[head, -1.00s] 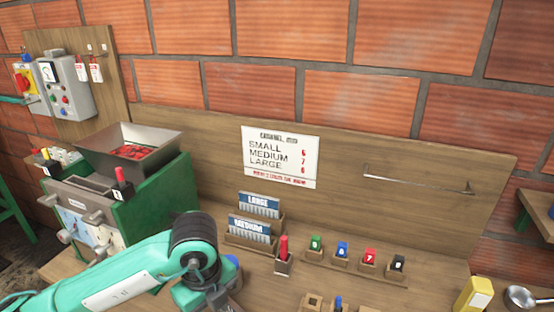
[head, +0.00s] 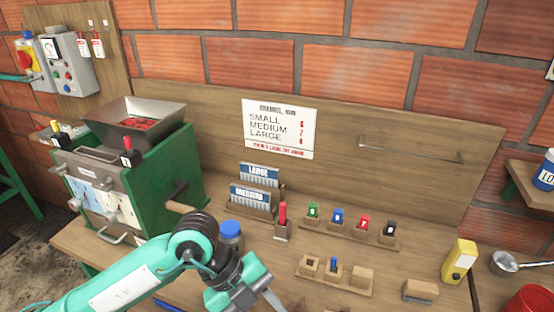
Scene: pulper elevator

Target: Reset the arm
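My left arm comes in from the lower left in teal and black. Its gripper (head: 262,302) is at the bottom of the head view over the front of the wooden bench (head: 205,255). One grey finger shows, the rest is cut off by the frame edge, and I cannot tell whether it is open or holds anything. My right gripper is not in view. A jar with a blue lid (head: 231,232) stands just behind my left arm's wrist.
The green pulper (head: 165,180) with red cherries in its hopper stands left. Card holders (head: 252,198), a red marker (head: 283,215), colored stamps (head: 338,220) and small wooden blocks (head: 333,270) line the bench. A yellow box (head: 459,262) stands right, beside a metal pan (head: 510,262).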

